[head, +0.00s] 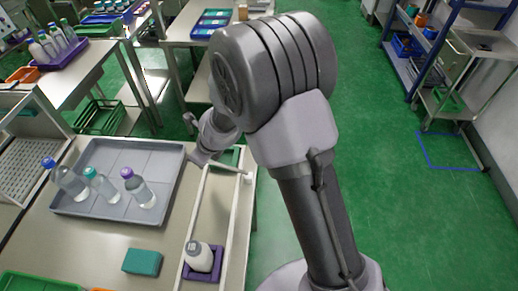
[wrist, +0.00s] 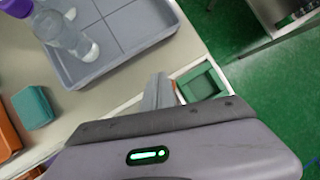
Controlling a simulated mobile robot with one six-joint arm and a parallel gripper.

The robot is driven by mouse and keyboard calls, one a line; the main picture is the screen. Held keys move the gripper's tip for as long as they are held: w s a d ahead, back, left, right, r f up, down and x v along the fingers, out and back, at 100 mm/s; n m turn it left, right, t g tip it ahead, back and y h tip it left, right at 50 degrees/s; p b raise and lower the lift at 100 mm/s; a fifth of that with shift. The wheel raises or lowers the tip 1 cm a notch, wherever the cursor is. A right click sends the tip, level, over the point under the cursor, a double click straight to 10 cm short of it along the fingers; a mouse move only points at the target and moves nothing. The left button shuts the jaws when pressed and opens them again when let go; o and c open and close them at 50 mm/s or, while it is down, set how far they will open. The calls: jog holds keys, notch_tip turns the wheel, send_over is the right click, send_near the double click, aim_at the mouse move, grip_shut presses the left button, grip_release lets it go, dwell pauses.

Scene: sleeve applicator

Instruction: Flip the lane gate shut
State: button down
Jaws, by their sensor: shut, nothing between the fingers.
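My gripper (head: 198,158) is at the far end of the white-railed lane (head: 231,225), by the tray's right corner. In the wrist view its fingers (wrist: 159,88) are together and empty, beside a green square holder (wrist: 201,83). A thin pale bar (head: 229,167) crosses the lane's far end toward a small white post (head: 248,179); it looks like the lane gate, but its exact position and any contact with my fingers are unclear.
A grey tray (head: 92,207) left of the lane holds several bottles with coloured caps. The green floor right of the table is clear near the lane.

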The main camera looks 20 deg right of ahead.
jog(key=f+b, duration=0.1)
jog(key=a+f+b, duration=0.1)
jog(key=f, duration=0.1)
jog(key=a+f+b, duration=0.1)
jog(key=shift+w+f, duration=0.35)
jog(key=shift+w+a+f+b, duration=0.1)
jog(key=shift+a+f+b, duration=0.1)
jog(key=shift+f+b, duration=0.4)
jog(key=shift+w+a+f+b, duration=0.1)
jog(key=shift+a+f+b, duration=0.05)
jog(key=shift+f+b, duration=0.4)
jog(key=shift+f, duration=0.1)
jog(key=shift+s, duration=0.1)
jog(key=p+v, duration=0.8)
jog(key=v, duration=0.9)
jog(key=shift+r, duration=0.25)
